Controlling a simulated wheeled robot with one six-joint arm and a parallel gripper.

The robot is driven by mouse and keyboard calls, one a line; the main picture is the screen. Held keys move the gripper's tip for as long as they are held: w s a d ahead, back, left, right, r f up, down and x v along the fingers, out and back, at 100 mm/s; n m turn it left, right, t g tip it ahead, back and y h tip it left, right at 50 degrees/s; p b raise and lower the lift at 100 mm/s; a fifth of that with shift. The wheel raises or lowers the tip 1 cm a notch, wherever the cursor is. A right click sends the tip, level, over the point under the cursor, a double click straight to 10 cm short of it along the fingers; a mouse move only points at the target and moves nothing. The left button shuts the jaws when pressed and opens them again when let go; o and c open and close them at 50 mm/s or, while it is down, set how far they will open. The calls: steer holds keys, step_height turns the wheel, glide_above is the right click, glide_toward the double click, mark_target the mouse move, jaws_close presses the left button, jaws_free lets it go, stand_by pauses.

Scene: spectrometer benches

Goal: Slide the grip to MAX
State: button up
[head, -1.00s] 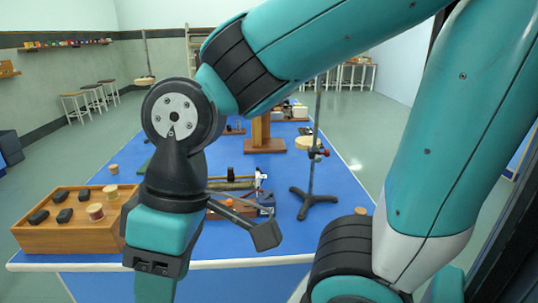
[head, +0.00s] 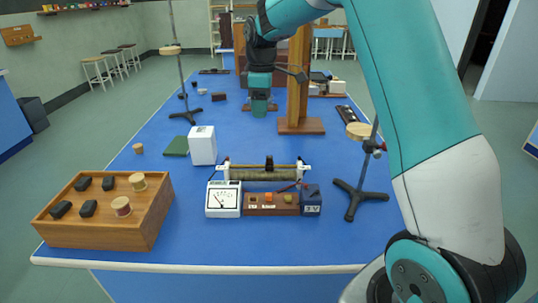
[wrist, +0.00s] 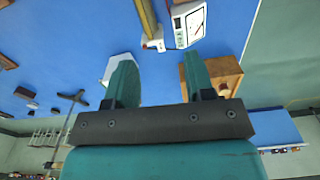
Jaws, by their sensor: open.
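The sliding rheostat lies across the blue bench in the head view, with a brown wound coil (head: 262,175) between white end blocks. Its black grip (head: 269,162) sits on the top rod, near the middle. No MAX mark is readable. My gripper (head: 259,107) hangs over the bench well beyond the rheostat, apart from it. In the wrist view my gripper (wrist: 160,85) is open with nothing between its fingers. The coil (wrist: 148,22) shows there in part at the top edge; its grip is not visible there.
A white meter (head: 223,199) and a brown switch box with a 3V battery (head: 311,200) stand before the rheostat. A white box (head: 202,146) is behind left, a wooden block tray (head: 108,208) left, a clamp stand (head: 358,197) right. A wooden post (head: 298,85) rises beside my gripper.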

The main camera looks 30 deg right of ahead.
glide_toward(270, 156)
steer(key=shift+n, duration=0.3)
steer(key=f, duration=0.3)
steer(key=f+p, duration=0.1)
steer(key=f, duration=0.2)
steer(key=f+p, duration=0.1)
steer(key=f, duration=0.2)
steer(key=shift+w+a+f, duration=0.1)
steer(key=shift+a+f, duration=0.2)
steer(key=shift+f, duration=0.1)
jaws_close()
